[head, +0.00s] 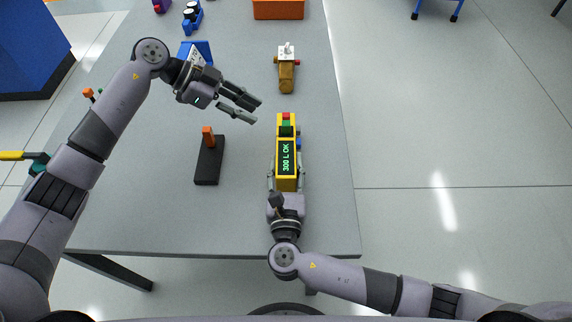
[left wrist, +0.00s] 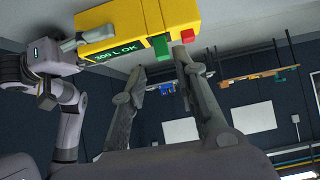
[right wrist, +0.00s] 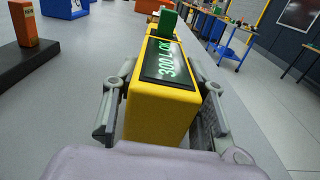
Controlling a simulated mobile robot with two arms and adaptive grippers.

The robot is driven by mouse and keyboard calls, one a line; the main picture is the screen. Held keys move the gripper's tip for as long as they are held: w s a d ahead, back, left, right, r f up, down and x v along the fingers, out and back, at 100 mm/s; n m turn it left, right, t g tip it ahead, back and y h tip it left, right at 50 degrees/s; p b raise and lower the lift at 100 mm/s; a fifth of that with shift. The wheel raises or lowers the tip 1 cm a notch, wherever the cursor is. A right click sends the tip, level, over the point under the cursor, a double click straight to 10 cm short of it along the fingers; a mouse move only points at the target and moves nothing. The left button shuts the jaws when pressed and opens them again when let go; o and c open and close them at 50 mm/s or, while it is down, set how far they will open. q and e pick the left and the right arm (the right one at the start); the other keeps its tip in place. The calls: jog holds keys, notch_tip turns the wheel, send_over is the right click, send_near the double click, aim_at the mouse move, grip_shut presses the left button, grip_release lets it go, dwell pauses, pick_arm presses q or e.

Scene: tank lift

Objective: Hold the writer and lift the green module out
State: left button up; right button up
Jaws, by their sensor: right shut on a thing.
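The writer (head: 286,178) is a yellow box with a dark display reading "300 L OK". It is near the right edge of the table. The green module (head: 287,130) sits in its far end; it stands up from the writer in the right wrist view (right wrist: 168,21). My right gripper (head: 286,170) is shut on the writer's near part, one finger on each side. My left gripper (head: 256,111) is open and empty, to the upper left of the green module. In the left wrist view the green module (left wrist: 161,47) shows near the fingertips, apart from them.
A black stand (head: 208,172) with an orange block (head: 208,137) is left of the writer. A brown item with a white top (head: 286,75) lies beyond it. A blue bin (head: 203,50) and an orange bin (head: 278,9) are farther back. The table's near left is clear.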

pick_arm(q)
jog(key=m, duration=0.1)
notch_tip(320, 180, up, 4)
jog(key=r+m+g+y, duration=0.1)
jog(key=m+y, duration=0.6)
jog(key=m, duration=1.9)
send_over(286, 123)
jog(key=shift+s+d+f, duration=0.15)
jog(key=shift+s+f, duration=0.1)
jog(key=shift+s, duration=0.2)
jog(key=shift+w+f+m+t+y, duration=0.15)
jog(key=shift+f+m+y, duration=0.4)
jog(key=shift+f+m, duration=1)
jog(key=shift+w+f+m+t+y, duration=0.2)
jog(key=shift+f+m+y, duration=0.3)
jog(key=shift+f+m, duration=1)
jog(key=shift+w+f+m+t+y, duration=0.15)
jog(key=shift+f+m+y, duration=0.4)
jog(key=shift+f+m, duration=0.95)
jog(key=shift+f+n, duration=0.25)
jog(key=shift+c, duration=0.3)
